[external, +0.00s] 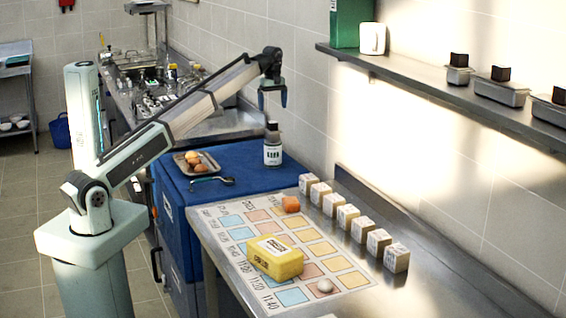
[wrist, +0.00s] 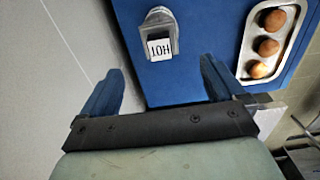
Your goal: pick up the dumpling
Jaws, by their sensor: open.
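A small pale round lump, which looks like the dumpling (external: 325,286), sits on the near right part of the printed grid sheet (external: 225,222) on the steel counter. It does not show in the wrist view. My gripper (external: 272,99) is open and empty, high above the blue chest and near the dark-capped bottle, far back from the dumpling. Its two blue fingers also show spread apart in the wrist view (wrist: 160,78).
The bottle (external: 272,148), also in the wrist view (wrist: 160,30), stands on the blue chest (external: 225,200) by a tray (external: 208,160) of brown round items.

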